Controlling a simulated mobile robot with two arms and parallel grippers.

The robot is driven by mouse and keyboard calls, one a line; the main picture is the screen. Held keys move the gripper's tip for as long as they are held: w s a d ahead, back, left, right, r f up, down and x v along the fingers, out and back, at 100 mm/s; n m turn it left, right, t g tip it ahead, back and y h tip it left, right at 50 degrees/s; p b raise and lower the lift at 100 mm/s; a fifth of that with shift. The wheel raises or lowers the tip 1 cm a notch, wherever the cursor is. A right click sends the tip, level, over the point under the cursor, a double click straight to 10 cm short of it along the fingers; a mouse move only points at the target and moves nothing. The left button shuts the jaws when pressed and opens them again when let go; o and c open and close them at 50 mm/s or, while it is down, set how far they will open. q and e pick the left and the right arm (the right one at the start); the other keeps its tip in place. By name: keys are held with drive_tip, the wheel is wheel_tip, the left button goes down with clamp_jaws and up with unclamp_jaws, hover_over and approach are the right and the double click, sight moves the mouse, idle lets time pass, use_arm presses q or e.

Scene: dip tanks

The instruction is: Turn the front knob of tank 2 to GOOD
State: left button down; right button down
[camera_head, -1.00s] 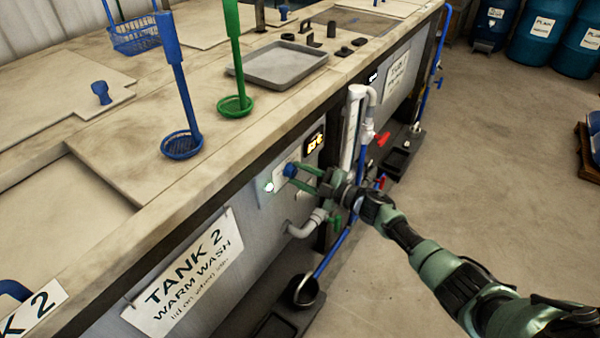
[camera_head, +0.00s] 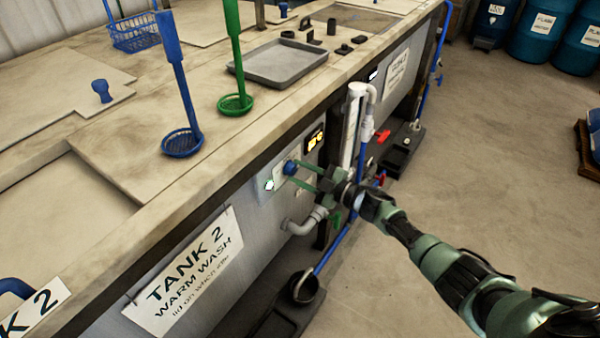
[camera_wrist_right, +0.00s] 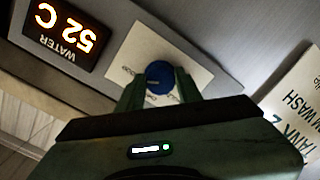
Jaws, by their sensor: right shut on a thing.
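The blue front knob (camera_head: 290,168) of tank 2 sits on a pale plate (camera_head: 270,184) on the tank's front panel. In the right wrist view the knob (camera_wrist_right: 159,77) shows a light pointer mark, and its plate (camera_wrist_right: 150,45) has small lettering too blurred to read. My right gripper (camera_head: 296,173) reaches in from the right, its green fingers on either side of the knob and shut on it. In the right wrist view the fingers (camera_wrist_right: 158,88) partly hide the plate. My left gripper is not in view.
A lit display (camera_wrist_right: 68,33) reading "WATER 52 C" is beside the knob. The "TANK 2 WARM WASH" sign (camera_head: 185,270) hangs to the left. Below the gripper are a grey pipe (camera_head: 300,226) and a green valve handle (camera_head: 335,222).

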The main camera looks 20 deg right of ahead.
drive_tip(key=c, duration=0.9)
unclamp_jaws()
drive_tip(key=shift+d+f, duration=0.1)
drive_tip(key=shift+c, duration=0.2)
drive_tip(key=v, duration=0.7)
drive_tip(key=shift+s+d+b, duration=0.25)
drive_tip(key=shift+s+b, duration=0.05)
drive_tip(key=shift+s, duration=0.05)
drive_tip(key=shift+f, duration=0.1)
